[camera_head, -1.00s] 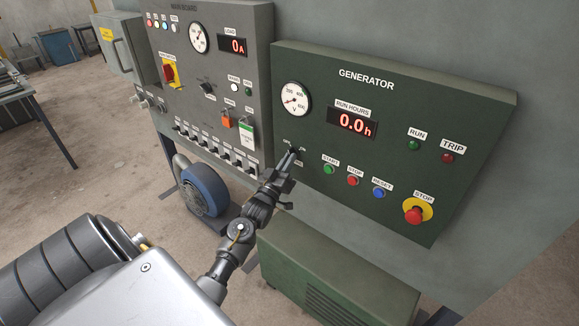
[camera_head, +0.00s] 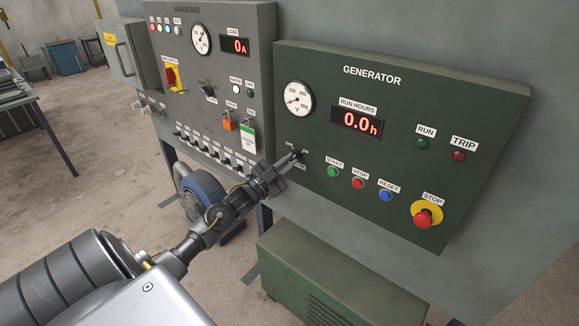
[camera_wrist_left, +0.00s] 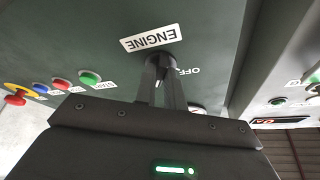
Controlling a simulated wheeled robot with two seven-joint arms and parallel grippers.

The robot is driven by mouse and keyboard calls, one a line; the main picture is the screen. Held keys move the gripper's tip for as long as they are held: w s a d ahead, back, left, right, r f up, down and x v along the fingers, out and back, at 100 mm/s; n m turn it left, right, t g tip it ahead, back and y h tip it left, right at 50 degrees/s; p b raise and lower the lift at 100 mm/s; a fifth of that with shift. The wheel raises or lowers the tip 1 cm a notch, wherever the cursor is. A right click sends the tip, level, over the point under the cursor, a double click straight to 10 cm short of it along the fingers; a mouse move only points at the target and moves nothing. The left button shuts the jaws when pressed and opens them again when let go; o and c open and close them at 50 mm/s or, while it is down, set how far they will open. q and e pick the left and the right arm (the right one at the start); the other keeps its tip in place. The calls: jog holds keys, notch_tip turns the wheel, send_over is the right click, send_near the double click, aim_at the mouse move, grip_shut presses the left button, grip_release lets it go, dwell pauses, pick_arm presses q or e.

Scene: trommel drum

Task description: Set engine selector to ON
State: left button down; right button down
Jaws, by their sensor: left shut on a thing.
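The engine selector (camera_wrist_left: 160,60) is a small dark knob at the lower left of the green generator panel (camera_head: 470,110). In the left wrist view it sits beside the upside-down ENGINE label (camera_wrist_left: 150,37), with an OFF label (camera_wrist_left: 188,71) close by. My left gripper (camera_head: 296,156) is at the knob, its two narrow fingers (camera_wrist_left: 161,78) shut on it. The fingers hide most of the knob, so I cannot tell which way it points. My right gripper is not in view.
Right of the selector are the green START button (camera_head: 333,172), red STOP button (camera_head: 358,183), blue RESET button (camera_head: 385,196) and yellow-ringed emergency stop (camera_head: 425,216). The run-hours display (camera_head: 358,121) reads 0.0. The grey main board (camera_head: 215,80) stands at left, a green cabinet (camera_head: 330,270) below.

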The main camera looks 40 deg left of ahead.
pick_arm(q)
jog(key=shift+a+r+m+g+h, duration=0.1)
jog(key=shift+m+g+h, duration=0.45)
jog(key=shift+m, duration=1.35)
jog(key=c, duration=1.5)
grip_release()
jog(key=shift+s+b, duration=0.1)
jog(key=shift+b, duration=0.2)
jog(key=shift+s+a+f, duration=0.1)
jog(key=shift+s+f, duration=0.15)
jog(key=shift+b+v, duration=1.25)
jog(key=shift+v, duration=3.75)
